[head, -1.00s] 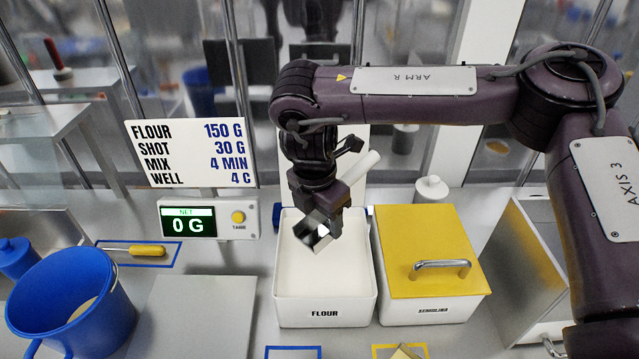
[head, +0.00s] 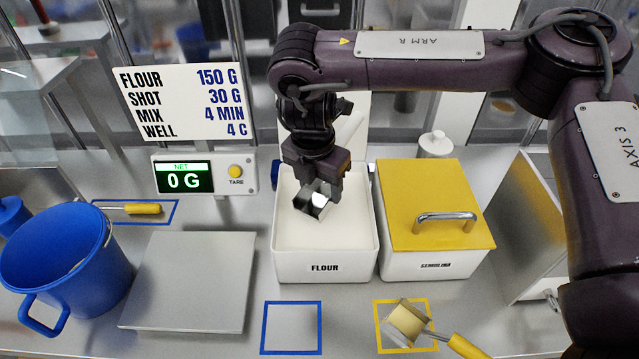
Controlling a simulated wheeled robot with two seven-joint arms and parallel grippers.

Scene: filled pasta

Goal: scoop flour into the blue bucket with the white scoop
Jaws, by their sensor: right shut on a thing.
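My right gripper (head: 322,190) is shut on the white scoop and points down over the flour bin. The scoop's shiny head (head: 311,205) shows below the fingers, tilted, at the flour surface; I cannot tell whether it is in the flour or how much it holds. Its handle is mostly hidden behind my wrist. The white flour bin (head: 325,266) is open and holds pale flour (head: 325,235). The blue bucket (head: 62,285) stands at the far left, apart from the gripper, its handle hanging toward the front. My left gripper is not in view.
A grey scale plate (head: 190,280) lies between bucket and flour bin; its display (head: 184,177) reads 0 G. A yellow-lidded semolina bin (head: 432,265) stands right of the flour. A blue outlined square (head: 291,328) is empty. A yellow-handled scoop (head: 407,322) lies front right.

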